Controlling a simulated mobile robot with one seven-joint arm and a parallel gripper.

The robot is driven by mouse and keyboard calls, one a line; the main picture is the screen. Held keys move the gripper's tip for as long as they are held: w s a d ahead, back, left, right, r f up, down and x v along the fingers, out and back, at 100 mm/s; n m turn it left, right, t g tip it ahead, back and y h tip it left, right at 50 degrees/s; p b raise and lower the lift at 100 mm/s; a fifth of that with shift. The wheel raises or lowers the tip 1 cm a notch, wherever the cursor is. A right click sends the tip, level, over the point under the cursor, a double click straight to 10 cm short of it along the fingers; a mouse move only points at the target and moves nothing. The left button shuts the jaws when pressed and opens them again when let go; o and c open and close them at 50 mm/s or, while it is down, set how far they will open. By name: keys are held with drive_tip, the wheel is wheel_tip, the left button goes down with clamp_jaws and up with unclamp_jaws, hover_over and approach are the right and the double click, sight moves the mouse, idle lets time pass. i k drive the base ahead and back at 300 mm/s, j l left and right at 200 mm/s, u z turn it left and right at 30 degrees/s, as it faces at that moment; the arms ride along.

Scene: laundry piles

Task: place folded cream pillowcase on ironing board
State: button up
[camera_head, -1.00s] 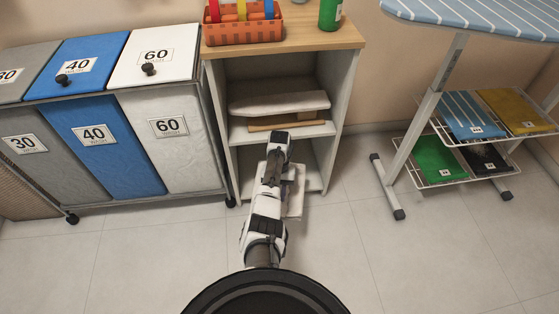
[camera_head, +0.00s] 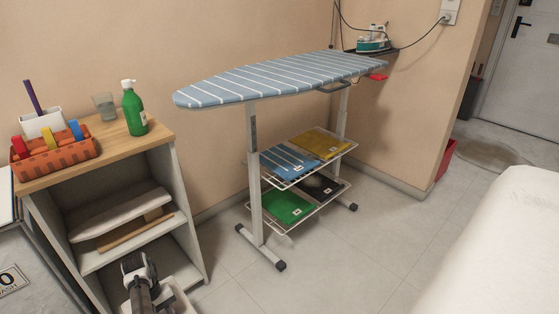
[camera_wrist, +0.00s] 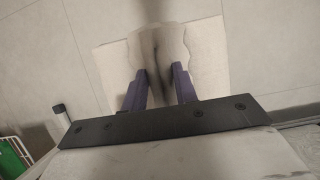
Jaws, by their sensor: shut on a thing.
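The folded cream pillowcase (camera_wrist: 208,62) is a flat pale bundle between and beyond the purple fingers of my gripper (camera_wrist: 157,76) in the wrist view. My gripper is shut on it, with a raised, shaded fold between the fingers. In the head view, a pale part of the pillowcase (camera_head: 182,297) shows beside my wrist at the bottom, near the shelf unit; the fingers are hidden there. The ironing board (camera_head: 270,80), blue with white stripes, stands against the wall to the right of and higher than my gripper. Its top is bare along most of its length.
A wooden-topped shelf unit (camera_head: 165,135) stands left, with an orange basket (camera_head: 55,160) and a green bottle (camera_head: 134,112) on top. Racks below the board hold folded cloths. An iron (camera_head: 372,40) sits at its far end. Floor is clear in front; a white surface (camera_head: 500,245) is at right.

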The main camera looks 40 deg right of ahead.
sight(306, 65)
drive_tip(key=k+z, duration=0.15)
drive_tip(key=z, duration=0.2)
drive_tip(key=k+z, duration=0.1)
drive_tip(key=z, duration=0.3)
drive_tip(key=j+z, duration=0.1)
drive_tip(key=z, duration=0.9)
drive_tip(key=j, duration=0.85)
